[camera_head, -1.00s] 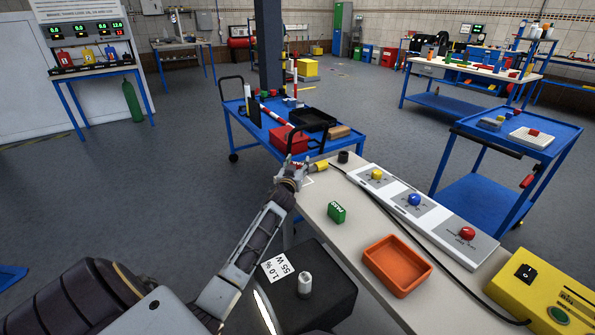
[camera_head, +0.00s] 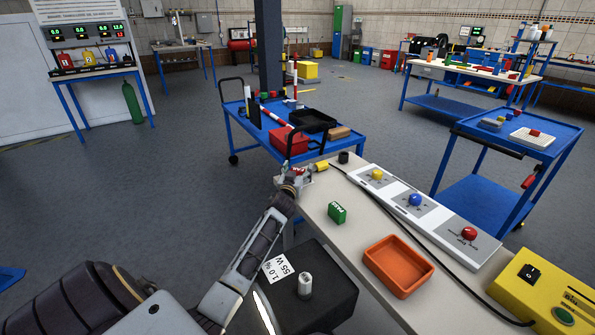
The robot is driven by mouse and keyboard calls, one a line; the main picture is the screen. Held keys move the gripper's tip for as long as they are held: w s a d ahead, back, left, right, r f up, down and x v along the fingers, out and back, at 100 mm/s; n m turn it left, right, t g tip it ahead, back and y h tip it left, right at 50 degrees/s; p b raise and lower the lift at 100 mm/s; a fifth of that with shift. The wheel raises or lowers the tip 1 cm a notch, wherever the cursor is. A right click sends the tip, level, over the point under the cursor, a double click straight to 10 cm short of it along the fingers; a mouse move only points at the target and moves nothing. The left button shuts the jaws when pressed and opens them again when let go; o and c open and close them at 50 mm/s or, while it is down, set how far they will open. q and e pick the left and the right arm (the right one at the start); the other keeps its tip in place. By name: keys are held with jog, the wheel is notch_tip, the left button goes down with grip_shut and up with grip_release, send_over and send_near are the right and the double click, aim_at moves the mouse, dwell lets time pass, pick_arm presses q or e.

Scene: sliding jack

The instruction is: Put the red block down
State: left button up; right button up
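My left gripper (camera_head: 297,179) is at the far left corner of the pale workbench (camera_head: 355,247). A small red block with white marks (camera_head: 298,171) shows at its fingertips, partly covered by them, and the gripper looks shut on it. The block is at or just above the bench top; I cannot tell whether it touches. A green block with white lettering (camera_head: 337,213) stands on the bench, nearer to me and to the right of the gripper. My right gripper is not in view.
An empty orange tray (camera_head: 398,266) lies on the bench. A light panel with yellow, blue and red knobs (camera_head: 415,200) runs along the far side, with a black cable beside it. A yellow box (camera_head: 545,290) stands at right. A yellow plug (camera_head: 321,166) is close to the gripper.

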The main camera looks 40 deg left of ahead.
pick_arm(q)
jog(key=shift+r, duration=0.2)
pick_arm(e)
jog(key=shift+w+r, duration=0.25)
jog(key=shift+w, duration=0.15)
pick_arm(q)
jog(key=shift+s+d+f, duration=0.1)
jog(key=shift+s+d, duration=0.1)
jog(key=shift+s, duration=0.2)
jog(key=shift+p+v, duration=0.7)
jog(key=shift+v, duration=1.95)
jog(key=v, duration=0.6)
jog(key=shift+p, duration=0.4)
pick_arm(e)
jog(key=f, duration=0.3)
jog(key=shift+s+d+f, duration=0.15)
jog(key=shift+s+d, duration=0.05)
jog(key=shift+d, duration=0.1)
pick_arm(q)
jog(key=shift+a, duration=0.1)
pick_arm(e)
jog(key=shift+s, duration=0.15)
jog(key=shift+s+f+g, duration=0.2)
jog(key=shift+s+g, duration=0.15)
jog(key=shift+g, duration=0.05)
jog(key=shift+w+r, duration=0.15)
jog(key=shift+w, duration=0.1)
